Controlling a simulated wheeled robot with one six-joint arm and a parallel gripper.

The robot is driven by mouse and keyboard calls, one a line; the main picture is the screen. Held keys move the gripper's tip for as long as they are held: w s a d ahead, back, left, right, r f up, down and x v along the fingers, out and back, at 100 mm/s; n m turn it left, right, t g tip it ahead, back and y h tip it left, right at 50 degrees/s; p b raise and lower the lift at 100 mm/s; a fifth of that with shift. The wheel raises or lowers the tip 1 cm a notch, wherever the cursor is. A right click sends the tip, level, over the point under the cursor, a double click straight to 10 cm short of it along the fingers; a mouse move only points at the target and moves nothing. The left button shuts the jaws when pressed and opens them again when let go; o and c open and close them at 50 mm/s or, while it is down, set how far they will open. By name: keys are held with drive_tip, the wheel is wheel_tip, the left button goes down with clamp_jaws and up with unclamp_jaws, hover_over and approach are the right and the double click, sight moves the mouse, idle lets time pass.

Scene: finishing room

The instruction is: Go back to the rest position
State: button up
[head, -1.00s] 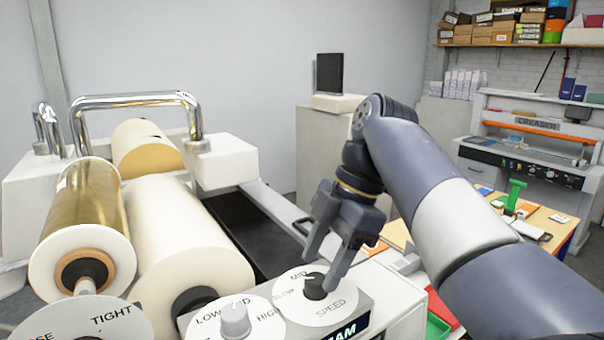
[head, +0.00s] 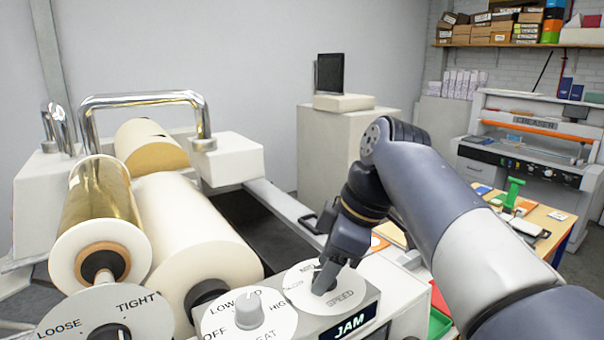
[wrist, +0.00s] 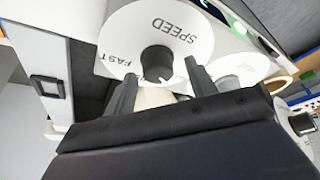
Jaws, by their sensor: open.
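My gripper (head: 328,272) is at the front panel of the roll machine, pointing down at the white SPEED dial (head: 345,297). In the head view it shows nearly edge-on, so the gap between its fingers is hidden there. In the wrist view the two dark fingers (wrist: 160,82) are apart, with the dial's black knob (wrist: 157,60) just beyond and between them. The fingers look open and clear of the knob's sides; how near the tips are is hard to tell. My arm reaches in from the right.
A second dial with a pale knob (head: 248,309) is left of the SPEED dial, and a TIGHT/LOOSE dial (head: 105,318) is farther left. A JAM display (head: 348,325) is on the panel front. A table (head: 560,220) is at right.

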drive_tip(key=m+t, duration=0.1)
drive_tip(key=m, duration=0.2)
drive_tip(key=shift+m+h, duration=0.3)
drive_tip(key=shift+m+t+h, duration=0.5)
drive_tip(key=shift+m+t, duration=0.2)
drive_tip(key=shift+m, duration=1.1)
drive_tip(key=shift+s, duration=0.1)
